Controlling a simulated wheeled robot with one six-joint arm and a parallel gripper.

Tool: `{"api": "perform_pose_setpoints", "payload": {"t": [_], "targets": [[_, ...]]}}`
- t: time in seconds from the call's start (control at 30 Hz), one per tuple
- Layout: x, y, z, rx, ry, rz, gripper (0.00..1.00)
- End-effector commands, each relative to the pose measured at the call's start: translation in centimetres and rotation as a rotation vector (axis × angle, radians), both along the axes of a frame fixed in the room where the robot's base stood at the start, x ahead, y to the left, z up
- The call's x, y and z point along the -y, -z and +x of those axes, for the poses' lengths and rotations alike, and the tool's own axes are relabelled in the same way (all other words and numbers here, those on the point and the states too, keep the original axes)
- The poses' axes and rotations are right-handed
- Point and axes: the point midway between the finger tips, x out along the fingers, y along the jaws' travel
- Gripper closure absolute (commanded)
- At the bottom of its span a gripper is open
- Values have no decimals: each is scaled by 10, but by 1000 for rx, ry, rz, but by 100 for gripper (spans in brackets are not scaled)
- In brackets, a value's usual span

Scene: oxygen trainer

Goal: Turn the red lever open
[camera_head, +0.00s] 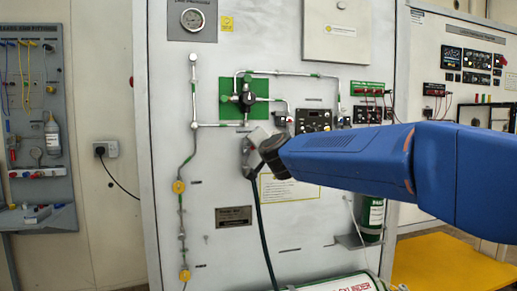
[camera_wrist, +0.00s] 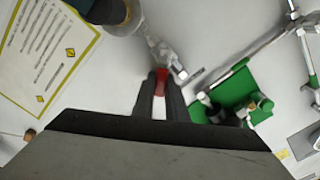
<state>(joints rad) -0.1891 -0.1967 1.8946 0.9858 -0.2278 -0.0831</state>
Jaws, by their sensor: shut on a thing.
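The red lever (camera_wrist: 161,80) shows in the wrist view between the two dark fingers of my gripper (camera_wrist: 160,88). My gripper is shut on it. The lever sits at a silvery metal fitting (camera_wrist: 168,58) on the pale panel. In the head view my gripper is close against the panel, left of my blue arm, beside a dark hanging hose (camera_head: 262,225). The lever cannot be made out in the head view; my wrist and gripper are in front of that spot.
A green plate (camera_wrist: 238,92) with a black valve and pipes lies just right of my fingers; it also shows in the head view (camera_head: 230,88). A yellow-edged label (camera_wrist: 45,50) is to the left. A green cylinder (camera_head: 372,215) stands below my arm.

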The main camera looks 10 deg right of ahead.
Motion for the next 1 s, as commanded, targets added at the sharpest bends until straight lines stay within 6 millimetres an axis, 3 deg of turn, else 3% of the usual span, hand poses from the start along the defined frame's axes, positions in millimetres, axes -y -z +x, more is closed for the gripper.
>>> {"api": "perform_pose_setpoints", "payload": {"t": [0.6,1.0], "targets": [[-21,-13,0,-1,-2,-575,100],[-31,-14,0,-1,-3,-831,100]]}}
